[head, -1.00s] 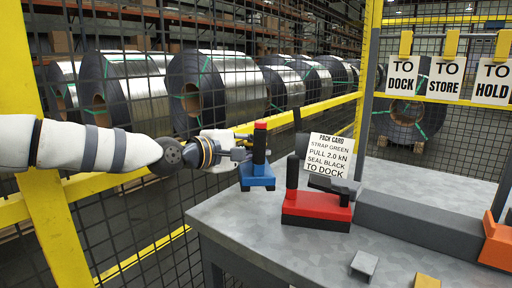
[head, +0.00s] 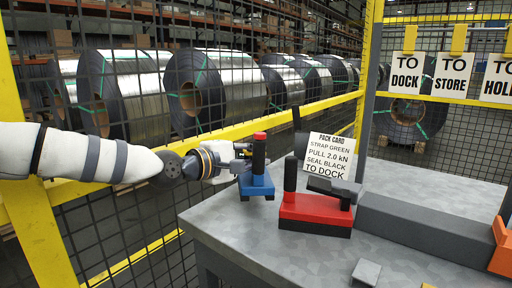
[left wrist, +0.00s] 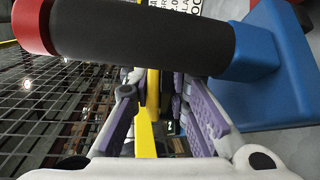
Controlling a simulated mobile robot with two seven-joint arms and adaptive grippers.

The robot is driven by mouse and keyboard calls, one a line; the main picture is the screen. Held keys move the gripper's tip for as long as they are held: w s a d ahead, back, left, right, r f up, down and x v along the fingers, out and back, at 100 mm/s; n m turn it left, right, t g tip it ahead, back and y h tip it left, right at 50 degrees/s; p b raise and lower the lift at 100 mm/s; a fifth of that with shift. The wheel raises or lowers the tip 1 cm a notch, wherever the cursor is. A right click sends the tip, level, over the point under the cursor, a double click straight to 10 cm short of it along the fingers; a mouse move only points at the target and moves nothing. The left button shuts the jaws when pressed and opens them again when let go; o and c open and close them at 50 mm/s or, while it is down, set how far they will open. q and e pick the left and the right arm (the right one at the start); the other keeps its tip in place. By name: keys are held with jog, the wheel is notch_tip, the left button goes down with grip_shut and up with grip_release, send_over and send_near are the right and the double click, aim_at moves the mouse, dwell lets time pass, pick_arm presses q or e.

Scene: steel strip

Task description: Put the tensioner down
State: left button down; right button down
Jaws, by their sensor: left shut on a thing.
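The tensioner, a blue-based tool (head: 257,187) with a black upright handle and red top, is at the table's back left edge in the head view. My left gripper (head: 240,165) is shut on it from the left. In the left wrist view, the black handle (left wrist: 145,40) crosses the top and the blue base (left wrist: 265,75) is at the right, beyond the purple-padded fingers (left wrist: 165,110). I cannot tell whether the base touches the table or hangs just above it. My right gripper is not in view.
The grey table (head: 255,235) has free room at its front left. A red-based tool (head: 315,212) stands right of the tensioner, before the pack card (head: 330,157). A long dark grey block (head: 425,225) lies further right. Mesh fence (head: 120,215) runs behind the left arm.

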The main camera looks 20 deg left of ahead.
pick_arm(q)
notch_tip(320, 180, down, 3)
jog(key=shift+r+b, duration=0.2)
jog(key=shift+b, duration=0.2)
jog(key=shift+f, duration=0.65)
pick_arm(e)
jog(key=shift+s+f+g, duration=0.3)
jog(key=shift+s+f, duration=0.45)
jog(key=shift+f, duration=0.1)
pick_arm(q)
jog(key=shift+f+b, duration=0.25)
jog(key=shift+b, duration=0.1)
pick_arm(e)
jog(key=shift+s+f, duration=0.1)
pick_arm(q)
jog(key=c, duration=1.5)
grip_release()
jog(key=shift+o, duration=0.2)
jog(key=shift+f, duration=0.1)
jog(key=shift+s+f, duration=0.15)
jog(key=shift+f, duration=0.2)
jog(key=v, duration=1.2)
jog(key=shift+r, duration=0.4)
